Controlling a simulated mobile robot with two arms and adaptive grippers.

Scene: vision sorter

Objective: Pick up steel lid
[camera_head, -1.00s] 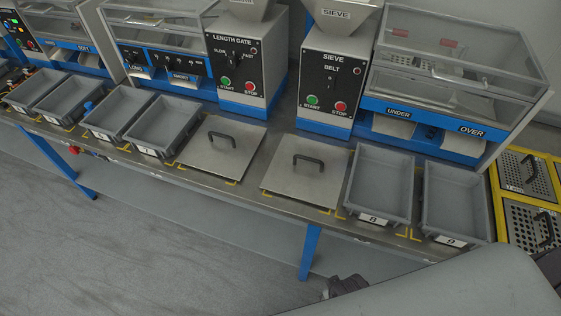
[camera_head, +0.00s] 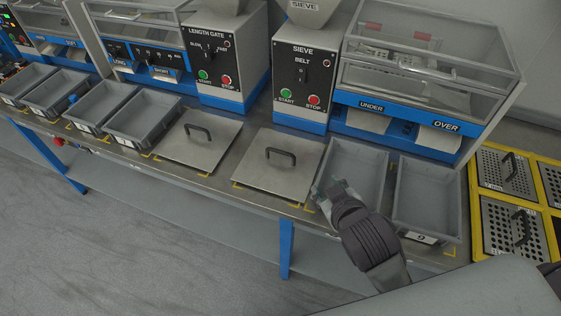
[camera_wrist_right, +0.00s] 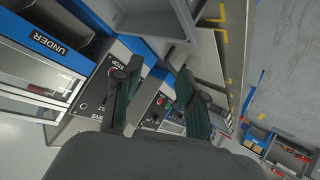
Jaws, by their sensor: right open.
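Two flat square steel lids with dark arched handles lie on the bench. One lid (camera_head: 262,178) is in front of the sieve machine, the other lid (camera_head: 185,150) in front of the length gate machine. My right gripper (camera_head: 322,187) is open and empty, just right of the sieve-side lid's front right corner, over the left front part of a grey tray. It is apart from that lid's handle (camera_head: 281,153). In the right wrist view its two fingers (camera_wrist_right: 155,68) are spread. My left gripper is not in view.
More grey trays (camera_head: 143,112) stand left. The sieve machine (camera_head: 305,80) rises behind. Yellow-framed perforated plates (camera_head: 508,178) are at far right.

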